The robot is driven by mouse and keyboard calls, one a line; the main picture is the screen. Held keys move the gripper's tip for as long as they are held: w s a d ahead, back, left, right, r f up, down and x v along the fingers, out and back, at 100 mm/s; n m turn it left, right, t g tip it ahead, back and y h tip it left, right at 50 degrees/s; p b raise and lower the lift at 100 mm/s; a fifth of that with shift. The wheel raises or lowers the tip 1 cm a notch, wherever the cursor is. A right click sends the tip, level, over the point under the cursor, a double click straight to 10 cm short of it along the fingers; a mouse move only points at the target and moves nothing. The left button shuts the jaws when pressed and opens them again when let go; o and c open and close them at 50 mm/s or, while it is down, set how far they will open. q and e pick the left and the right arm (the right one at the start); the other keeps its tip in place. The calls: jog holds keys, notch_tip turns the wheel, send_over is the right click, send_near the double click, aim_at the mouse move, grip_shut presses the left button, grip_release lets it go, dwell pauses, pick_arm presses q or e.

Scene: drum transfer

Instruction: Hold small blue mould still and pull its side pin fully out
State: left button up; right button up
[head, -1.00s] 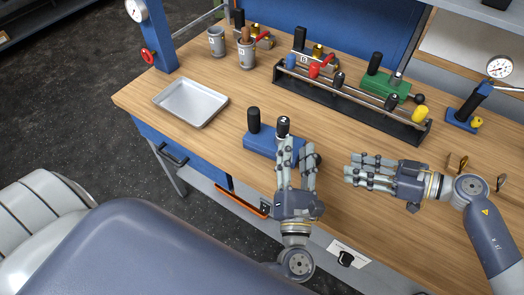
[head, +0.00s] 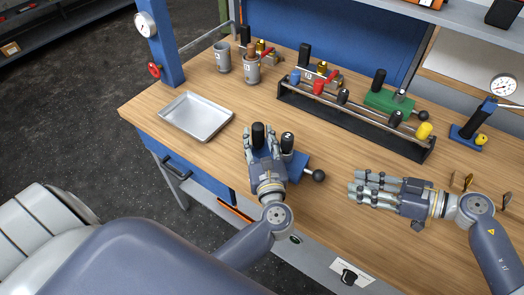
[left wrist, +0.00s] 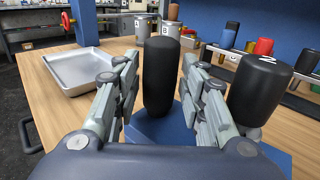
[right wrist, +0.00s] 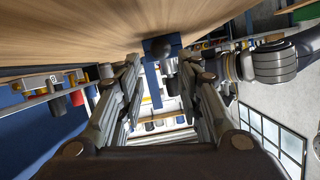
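The small blue mould (head: 298,163) lies near the table's front edge and carries two upright black posts. The left post (head: 258,134) stands between my left gripper's fingers; the right post (head: 287,142) is marked with a white character. The side pin's black ball knob (head: 318,175) sticks out at the mould's right end. My left gripper (head: 261,147) is open around the left post; in the left wrist view, the post (left wrist: 160,75) shows a gap on its left side. My right gripper (head: 364,188) is open and empty, right of the knob, its fingers pointing left. The pin's shaft is mostly hidden.
A metal tray (head: 163,112) lies to the left. A black rack (head: 350,128) with coloured knobs stands behind the mould, with a green block (head: 388,102) beyond it. Two grey cups (head: 252,72) stand at the back. Bare tabletop lies between knob and right gripper.

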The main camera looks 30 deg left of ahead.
pick_arm(q)
jog(key=shift+w+a, duration=0.45)
jog(key=shift+w, duration=0.05)
